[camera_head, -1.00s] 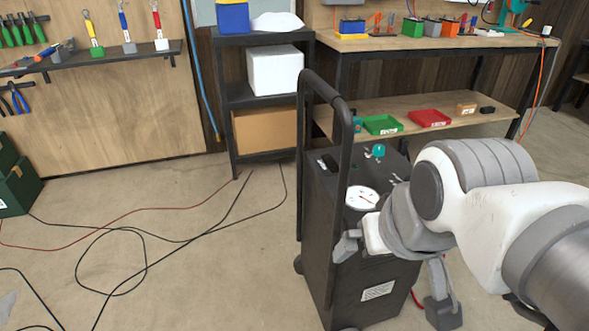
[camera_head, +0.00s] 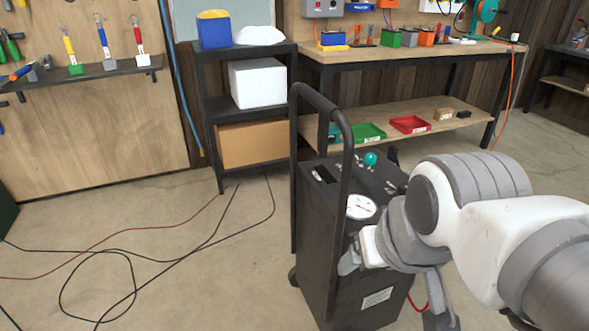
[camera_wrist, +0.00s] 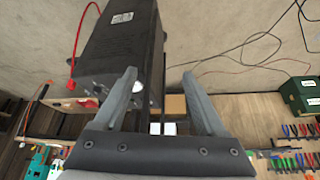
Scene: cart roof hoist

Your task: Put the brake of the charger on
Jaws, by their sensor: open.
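The charger (camera_head: 340,255) is a dark upright box on wheels with a tall black handle (camera_head: 298,170). A round white gauge (camera_head: 360,207) and a teal knob (camera_head: 370,159) are on its top. A white label is low on its near side. My gripper (camera_head: 394,288) is open and empty, pointing down in front of the charger's near right side. In the wrist view the charger (camera_wrist: 118,40) lies beyond and left of my open gripper (camera_wrist: 158,75). I cannot make out the brake; my arm hides part of the charger.
A black shelf (camera_head: 245,103) with a white box and a cardboard box stands behind the charger. A workbench (camera_head: 390,55) with red and green trays below is at the back. Cables (camera_head: 130,255) lie on the floor at left. The floor left of the charger is otherwise clear.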

